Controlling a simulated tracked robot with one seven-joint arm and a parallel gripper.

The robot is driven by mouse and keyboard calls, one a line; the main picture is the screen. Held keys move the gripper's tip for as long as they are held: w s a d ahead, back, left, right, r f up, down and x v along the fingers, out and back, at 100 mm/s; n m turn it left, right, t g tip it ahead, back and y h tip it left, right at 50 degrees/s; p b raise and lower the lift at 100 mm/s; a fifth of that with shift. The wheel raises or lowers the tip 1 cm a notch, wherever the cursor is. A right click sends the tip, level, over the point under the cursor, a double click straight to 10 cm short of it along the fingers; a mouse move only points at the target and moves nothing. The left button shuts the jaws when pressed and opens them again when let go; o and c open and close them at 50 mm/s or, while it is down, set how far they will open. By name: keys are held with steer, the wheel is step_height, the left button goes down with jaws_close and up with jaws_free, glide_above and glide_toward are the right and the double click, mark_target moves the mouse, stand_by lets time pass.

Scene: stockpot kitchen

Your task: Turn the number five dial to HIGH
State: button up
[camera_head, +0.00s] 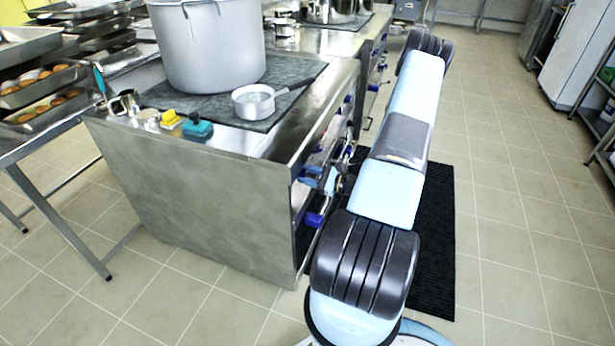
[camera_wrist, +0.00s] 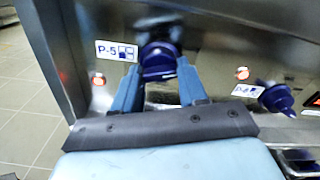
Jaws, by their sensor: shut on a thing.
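The number five dial (camera_wrist: 158,62) is a dark blue knob on the steel front panel, beside a white label (camera_wrist: 117,50) reading P-5. In the wrist view my gripper (camera_wrist: 158,75) has one blue finger on each side of this dial and is shut on it. The dial's exact pointer setting cannot be read. In the head view my gripper (camera_head: 322,178) is at the near end of the stove front (camera_head: 300,160), and the dial is mostly hidden there.
A second blue dial (camera_wrist: 277,98) is to the right. Orange lights (camera_wrist: 242,73) show on the panel. A large pot (camera_head: 208,50) and a small saucepan (camera_head: 256,101) stand on the stove top. A black mat (camera_head: 437,230) lies on the floor, with open tiles to the right.

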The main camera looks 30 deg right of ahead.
steer(key=m, duration=2.2)
steer(key=shift+s+f+m, duration=0.1)
steer(key=shift+m, duration=0.3)
steer(key=m, duration=0.3)
steer(key=shift+m, duration=2.1)
steer(key=shift+f, duration=0.1)
steer(key=o, duration=1)
